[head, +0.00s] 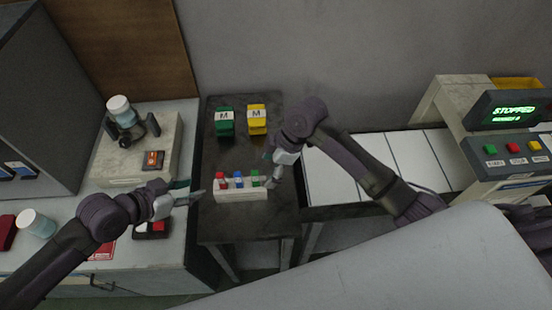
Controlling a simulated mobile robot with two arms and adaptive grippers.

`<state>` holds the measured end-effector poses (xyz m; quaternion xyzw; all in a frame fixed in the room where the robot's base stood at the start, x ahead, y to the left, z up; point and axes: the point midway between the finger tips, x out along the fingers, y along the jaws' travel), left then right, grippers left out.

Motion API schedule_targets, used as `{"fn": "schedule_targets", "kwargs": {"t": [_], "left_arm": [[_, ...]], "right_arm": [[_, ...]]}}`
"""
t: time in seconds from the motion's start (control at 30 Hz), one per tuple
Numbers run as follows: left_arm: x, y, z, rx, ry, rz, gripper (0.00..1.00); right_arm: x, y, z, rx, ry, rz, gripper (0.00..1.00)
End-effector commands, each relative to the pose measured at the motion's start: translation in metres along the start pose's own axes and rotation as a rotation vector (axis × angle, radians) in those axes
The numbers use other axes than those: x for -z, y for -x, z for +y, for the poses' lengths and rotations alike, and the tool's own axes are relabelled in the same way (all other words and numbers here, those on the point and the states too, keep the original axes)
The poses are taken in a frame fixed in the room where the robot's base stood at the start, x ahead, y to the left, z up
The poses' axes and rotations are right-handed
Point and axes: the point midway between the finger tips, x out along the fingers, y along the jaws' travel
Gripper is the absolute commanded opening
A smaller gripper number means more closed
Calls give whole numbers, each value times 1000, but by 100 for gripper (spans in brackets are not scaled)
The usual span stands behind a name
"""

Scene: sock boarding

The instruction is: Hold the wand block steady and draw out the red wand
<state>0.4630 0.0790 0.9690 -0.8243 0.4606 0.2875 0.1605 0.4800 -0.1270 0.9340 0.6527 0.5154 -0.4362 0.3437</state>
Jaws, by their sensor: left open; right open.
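The white wand block (240,195) sits near the front of the dark table. Three wands stand in it in a row: the red wand (222,180) at the left, a blue wand (239,179) in the middle and a green wand (255,178) at the right. My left gripper (196,190) is open just left of the block, with a small gap to it. My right gripper (272,170) is open at the block's right end, close to the green wand. Whether it touches the block I cannot tell.
A green block (225,128) and a yellow block (257,125), both marked M, stand at the table's back. A conveyor (415,158) with a control panel (515,148) reading STOPPED is at the right. A grey machine with a white-capped jar (120,108) stands at the left.

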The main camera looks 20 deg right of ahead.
Motion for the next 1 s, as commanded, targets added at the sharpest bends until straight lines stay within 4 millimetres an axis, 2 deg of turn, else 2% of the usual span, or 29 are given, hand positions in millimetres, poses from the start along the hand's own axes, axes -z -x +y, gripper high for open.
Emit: {"fn": "schedule_targets", "kwargs": {"t": [0.03, 0.2, 0.43, 0.6, 0.87, 1.0], "left_arm": [[0, 0, 0, 0, 0, 0, 42], [0, 0, 0, 0, 0, 0, 42], [0, 0, 0, 0, 0, 0, 42], [0, 0, 0, 0, 0, 0, 42], [0, 0, 0, 0, 0, 0, 42], [0, 0, 0, 0, 0, 0, 42]], "right_arm": [[0, -12, -1, 4, -2, 0, 81], [0, -44, -1, 4, -2, 0, 81], [0, -76, 0, 2, 0, 0, 81], [0, -85, 0, 1, 1, -1, 81], [0, -87, 0, 0, 1, -1, 81], [0, -86, 0, 0, 1, -1, 61]]}}
